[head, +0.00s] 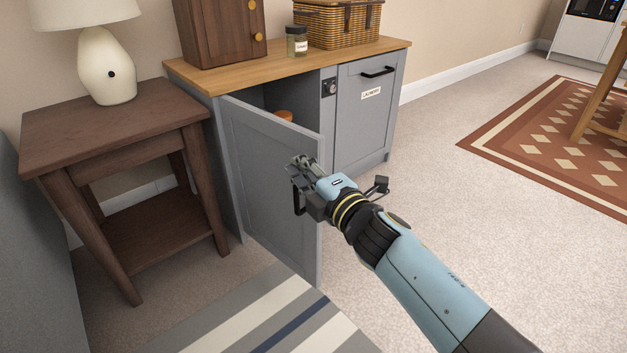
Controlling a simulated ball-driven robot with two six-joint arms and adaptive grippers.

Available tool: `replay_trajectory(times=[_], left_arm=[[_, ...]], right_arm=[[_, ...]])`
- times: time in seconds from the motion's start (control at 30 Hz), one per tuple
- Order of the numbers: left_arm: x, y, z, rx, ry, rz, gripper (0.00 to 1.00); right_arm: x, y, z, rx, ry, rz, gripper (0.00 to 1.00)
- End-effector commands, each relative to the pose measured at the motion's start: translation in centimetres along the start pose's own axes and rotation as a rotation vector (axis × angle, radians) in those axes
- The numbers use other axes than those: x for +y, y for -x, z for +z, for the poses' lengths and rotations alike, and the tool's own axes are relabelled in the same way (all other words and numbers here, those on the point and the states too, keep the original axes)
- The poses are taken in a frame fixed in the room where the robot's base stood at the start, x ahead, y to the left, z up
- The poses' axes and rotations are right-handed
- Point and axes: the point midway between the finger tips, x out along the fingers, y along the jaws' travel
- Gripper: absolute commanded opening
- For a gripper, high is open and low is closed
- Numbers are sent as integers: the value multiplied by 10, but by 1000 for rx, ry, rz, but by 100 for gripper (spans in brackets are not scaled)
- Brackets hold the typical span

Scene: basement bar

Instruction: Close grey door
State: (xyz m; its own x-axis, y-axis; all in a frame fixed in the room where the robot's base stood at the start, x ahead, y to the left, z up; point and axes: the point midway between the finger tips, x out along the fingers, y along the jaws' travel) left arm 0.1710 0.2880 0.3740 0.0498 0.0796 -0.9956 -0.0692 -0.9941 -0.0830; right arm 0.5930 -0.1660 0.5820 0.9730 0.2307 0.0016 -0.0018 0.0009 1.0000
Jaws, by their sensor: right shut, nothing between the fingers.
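The grey door (268,185) belongs to a low grey cabinet with a wooden top (290,65). It is hinged on its left side and stands open, swung out toward me. A black handle (298,199) shows near its free edge, partly hidden by my gripper. My right gripper (300,165) is shut and empty, in front of the door near its free edge. I cannot tell whether it touches the door. The cabinet's opening (295,100) shows above the door, with an orange object (284,115) inside. My left gripper is not in view.
A dark wooden side table (115,120) with a lamp (106,70) stands left of the cabinet. A shut laundry door (370,110) is on the right. A jar (297,41) and wicker basket (338,24) stand on top.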

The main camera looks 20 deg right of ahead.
Motion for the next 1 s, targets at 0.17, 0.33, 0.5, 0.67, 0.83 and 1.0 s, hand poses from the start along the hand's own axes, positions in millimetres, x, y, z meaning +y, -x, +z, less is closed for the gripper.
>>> replay_trajectory(times=[0.17, 0.33, 0.5, 0.67, 0.83, 1.0], left_arm=[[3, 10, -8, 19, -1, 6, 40], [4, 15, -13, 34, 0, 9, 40], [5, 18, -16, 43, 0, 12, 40], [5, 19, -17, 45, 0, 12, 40], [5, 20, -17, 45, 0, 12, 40], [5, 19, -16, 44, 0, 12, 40]], right_arm=[[-3, -39, 0, 0, -2, -1, 0], [-3, -46, 24, -1, 2, -3, 0], [-2, -49, 36, 0, 0, -3, 0], [-2, -50, 39, 0, -1, -2, 0], [-1, -50, 39, 0, -1, -2, 0], [-1, -49, 42, 3, 0, -2, 0]])
